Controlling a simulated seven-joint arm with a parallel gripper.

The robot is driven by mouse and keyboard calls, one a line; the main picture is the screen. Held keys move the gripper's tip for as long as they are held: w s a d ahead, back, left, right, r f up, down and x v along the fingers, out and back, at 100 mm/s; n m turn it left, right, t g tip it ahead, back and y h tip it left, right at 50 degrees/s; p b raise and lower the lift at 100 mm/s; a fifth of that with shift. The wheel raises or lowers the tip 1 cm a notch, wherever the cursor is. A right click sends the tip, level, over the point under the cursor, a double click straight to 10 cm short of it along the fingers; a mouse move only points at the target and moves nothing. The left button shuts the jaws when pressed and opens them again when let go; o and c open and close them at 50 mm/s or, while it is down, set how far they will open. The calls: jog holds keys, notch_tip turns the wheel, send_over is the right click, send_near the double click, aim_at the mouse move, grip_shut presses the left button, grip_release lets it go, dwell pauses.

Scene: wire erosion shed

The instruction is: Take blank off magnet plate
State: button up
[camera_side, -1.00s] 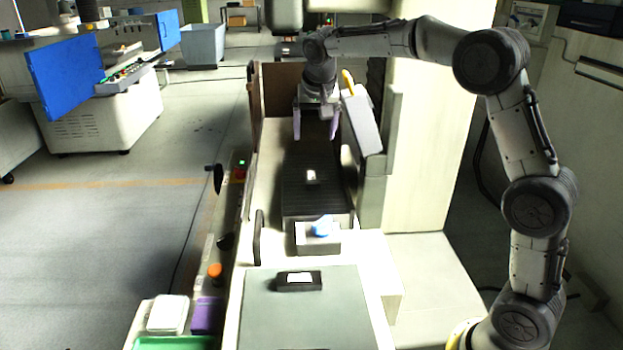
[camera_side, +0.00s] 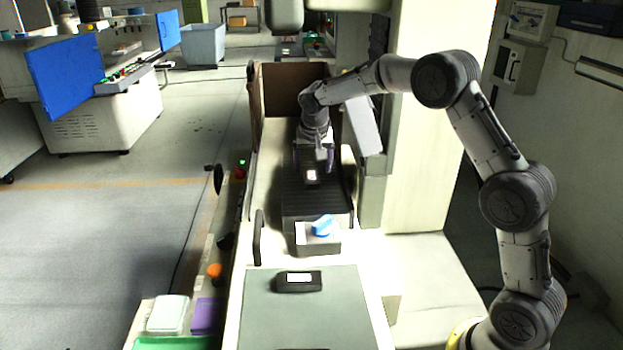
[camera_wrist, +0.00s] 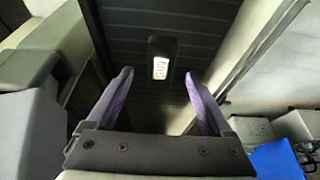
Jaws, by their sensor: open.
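The blank (camera_side: 311,175) is a small block with a bright face. It lies on the dark ribbed magnet plate (camera_side: 318,205) inside the machine. In the wrist view the blank (camera_wrist: 161,47) is a dark block with a bright marked patch, on the dark ribbed plate (camera_wrist: 205,50). My gripper (camera_side: 314,160) is low over the plate, close behind the blank in the side view. In the wrist view its two purple fingers (camera_wrist: 158,76) are spread and empty, with the blank ahead of the gap between them. I cannot tell the exact height above the plate.
A grey block with a blue piece (camera_side: 323,226) on it stands at the plate's near end. A black holder with a white top (camera_side: 299,281) sits on the grey-green mat (camera_side: 300,325) in front. Machine walls stand close on both sides of the plate.

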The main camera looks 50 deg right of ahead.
aim_at(311, 176)
jog(key=x, duration=0.3)
jog(key=shift+w+f, duration=0.15)
jog(key=shift+f, duration=0.05)
grip_shut()
jog(key=shift+r, duration=0.15)
dwell(0.4)
